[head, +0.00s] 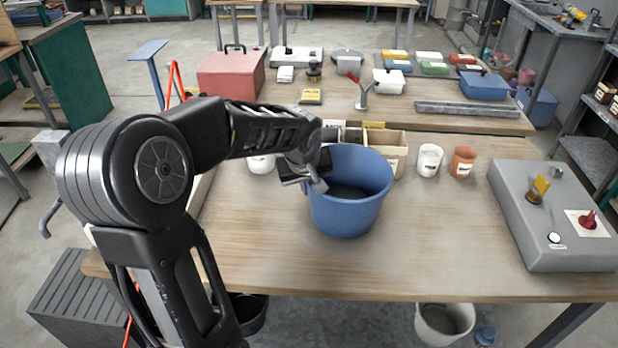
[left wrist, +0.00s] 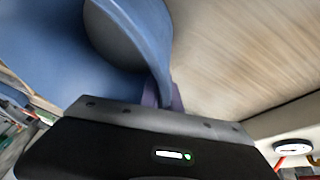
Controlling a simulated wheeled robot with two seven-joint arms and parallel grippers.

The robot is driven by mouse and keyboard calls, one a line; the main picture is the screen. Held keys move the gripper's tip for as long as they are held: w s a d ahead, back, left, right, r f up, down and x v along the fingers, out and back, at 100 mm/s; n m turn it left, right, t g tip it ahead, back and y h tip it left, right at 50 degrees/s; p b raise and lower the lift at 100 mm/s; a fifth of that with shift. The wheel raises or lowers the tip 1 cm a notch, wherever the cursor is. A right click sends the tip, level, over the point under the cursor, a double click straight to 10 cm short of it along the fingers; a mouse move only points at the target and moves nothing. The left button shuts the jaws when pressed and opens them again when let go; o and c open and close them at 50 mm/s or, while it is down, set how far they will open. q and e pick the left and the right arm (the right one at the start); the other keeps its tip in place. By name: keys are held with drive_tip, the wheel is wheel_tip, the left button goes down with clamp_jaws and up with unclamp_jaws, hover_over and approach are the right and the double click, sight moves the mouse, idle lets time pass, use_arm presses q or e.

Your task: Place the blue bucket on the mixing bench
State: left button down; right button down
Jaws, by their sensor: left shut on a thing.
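The blue bucket (head: 345,210) is upright at the middle of the wooden bench (head: 250,250) in the head view. I cannot tell whether its base touches the bench top or hangs just above it. My left gripper (head: 318,182) is shut on the left part of the bucket's rim. In the left wrist view the rim of the blue bucket (left wrist: 150,40) runs down between the fingers (left wrist: 162,95), which are mostly hidden. The bucket's inside looks dark grey toward the bottom. My right gripper is not in view.
A white cup (head: 429,160) and an orange cup (head: 462,162) stand right of the bucket. A tan box (head: 392,150) is close behind it. A grey control box (head: 555,215) sits at the right. Bench top is clear in front and between bucket and control box.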

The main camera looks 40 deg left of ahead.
use_arm(q)
drive_tip(key=c, duration=1.9)
unclamp_jaws()
drive_tip(key=shift+s+f, duration=0.1)
drive_tip(key=shift+c, duration=0.2)
drive_tip(key=o, duration=0.3)
drive_tip(key=shift+o, duration=0.2)
drive_tip(key=b+v, duration=0.1)
drive_tip(key=v, duration=1.1)
drive_tip(key=shift+d, duration=0.15)
